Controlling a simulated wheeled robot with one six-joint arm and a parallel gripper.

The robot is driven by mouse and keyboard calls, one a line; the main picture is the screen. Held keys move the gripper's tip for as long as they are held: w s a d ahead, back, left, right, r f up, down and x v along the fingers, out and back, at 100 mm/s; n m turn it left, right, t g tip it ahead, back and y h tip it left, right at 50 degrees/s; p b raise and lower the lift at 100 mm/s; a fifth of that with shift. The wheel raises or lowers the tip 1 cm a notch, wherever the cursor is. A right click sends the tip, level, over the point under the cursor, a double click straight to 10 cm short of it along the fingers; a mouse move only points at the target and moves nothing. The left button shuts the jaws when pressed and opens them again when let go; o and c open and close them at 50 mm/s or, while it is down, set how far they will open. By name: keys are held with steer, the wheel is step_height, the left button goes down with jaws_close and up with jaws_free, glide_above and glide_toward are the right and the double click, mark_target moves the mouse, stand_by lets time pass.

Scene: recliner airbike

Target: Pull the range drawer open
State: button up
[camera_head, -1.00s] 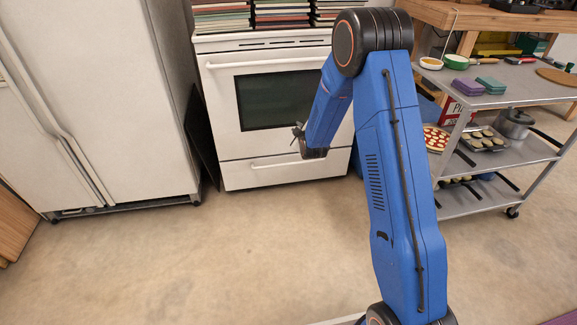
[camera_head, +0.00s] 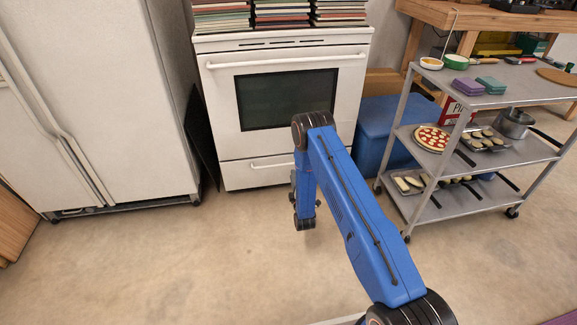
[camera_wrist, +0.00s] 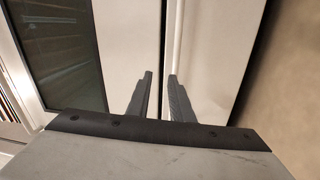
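The white range (camera_head: 285,97) stands against the back wall with its bottom drawer (camera_head: 240,177) shut. The drawer's bar handle (camera_head: 262,165) runs along its top; my arm hides its right part. In the wrist view the drawer front (camera_wrist: 212,50) appears sideways and the handle (camera_wrist: 176,35) is a vertical white bar. My gripper (camera_wrist: 160,74) is open and empty, its two dark fingers pointing at the drawer. The handle lines up with the right fingertip, apparently beyond it; contact cannot be told. In the head view my gripper is low in front of the range, its fingers mostly hidden.
A white fridge (camera_head: 90,100) stands to the left, with a dark panel (camera_head: 201,140) between it and the range. A blue bin (camera_head: 378,130) and a metal cart (camera_head: 450,205) with food and pans stand to the right. The floor before the drawer is clear.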

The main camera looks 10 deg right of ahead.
steer(key=n+t, duration=0.1)
glide_toward(288, 164)
steer(key=w, duration=0.3)
steer(key=w+r, duration=0.1)
steer(key=w, duration=0.6)
steer(key=shift+w+d+r, duration=0.15)
steer(key=shift+w, duration=0.05)
stand_by(0.4)
jaws_close()
